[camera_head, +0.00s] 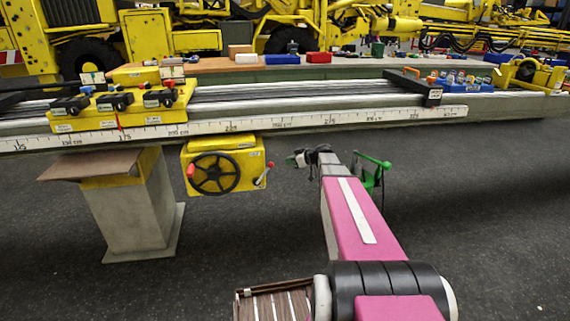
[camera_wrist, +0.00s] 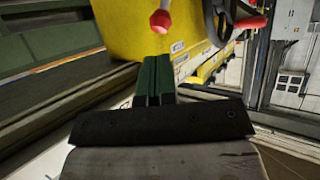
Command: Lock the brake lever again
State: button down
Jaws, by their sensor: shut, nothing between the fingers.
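The yellow brake box (camera_head: 225,165) hangs under the beam, with a black handwheel (camera_head: 215,174) on its front and a red wheel handle (camera_head: 191,170) at the left. The lever (camera_head: 263,175), a pale rod with a red knob, sits at the box's right side. In the wrist view the lever's red knob (camera_wrist: 160,20) is at the top, just beyond my fingertips. My gripper (camera_head: 293,160) is right of the box and apart from the lever. Its green fingers (camera_wrist: 154,65) are together and hold nothing. Whether the lever is locked cannot be told.
The long beam (camera_head: 330,110) with a scale runs above the box. A grey pillar (camera_head: 130,205) supports it at the left, with a brown board (camera_head: 90,165) jutting out. The dark floor (camera_head: 480,210) to the right is clear.

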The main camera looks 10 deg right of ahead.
jog(key=w+d+m+g+y, duration=0.1)
jog(key=w+d+m+g, duration=0.2)
jog(key=m, duration=1.2)
jog(key=w+d+m+g, duration=0.1)
jog(key=d+m+g, duration=0.3)
jog(key=m, duration=1.1)
jog(key=w+a+f+t, duration=0.1)
jog(key=a+f, duration=0.3)
jog(key=a, duration=0.7)
jog(key=shift+w+m, duration=0.2)
jog(key=shift+m, duration=0.1)
jog(key=shift+a+r, duration=0.1)
